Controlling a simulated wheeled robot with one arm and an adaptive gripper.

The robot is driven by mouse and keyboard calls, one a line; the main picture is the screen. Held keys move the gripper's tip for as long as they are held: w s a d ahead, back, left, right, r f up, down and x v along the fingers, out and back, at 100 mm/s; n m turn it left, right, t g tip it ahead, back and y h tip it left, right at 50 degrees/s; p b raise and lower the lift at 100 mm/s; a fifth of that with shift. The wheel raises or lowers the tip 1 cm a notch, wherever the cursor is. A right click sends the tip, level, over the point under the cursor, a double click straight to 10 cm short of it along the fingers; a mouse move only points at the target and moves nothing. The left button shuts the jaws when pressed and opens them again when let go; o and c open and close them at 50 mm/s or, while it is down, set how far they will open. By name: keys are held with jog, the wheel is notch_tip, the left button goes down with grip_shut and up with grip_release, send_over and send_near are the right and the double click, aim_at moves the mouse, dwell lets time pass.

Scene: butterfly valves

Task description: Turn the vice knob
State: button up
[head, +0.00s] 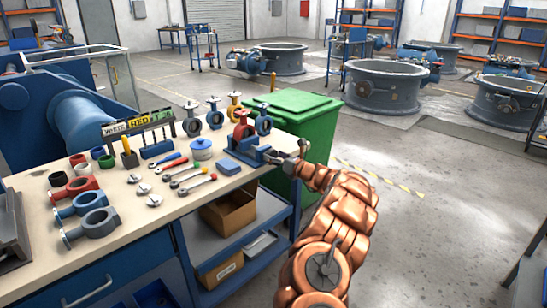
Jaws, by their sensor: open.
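The blue vice (250,152) sits at the right end of the workbench top in the head view. A red valve part (243,128) stands upright at the vice. The vice's grey screw end with its knob (273,156) points right towards the bench edge. My copper-coloured arm reaches up from the lower right. My gripper (298,153) is open at the vice's right end, close to the knob. The gripper is small here and partly covers the knob area; I cannot tell whether it touches the knob or has it between the fingers.
A green bin (300,112) stands just behind my gripper. A cardboard box (229,211) is on the shelf below. The floor to the right is open, with large valve rings behind.

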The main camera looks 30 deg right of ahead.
jog(key=v, duration=1.1)
jog(key=shift+s, duration=0.25)
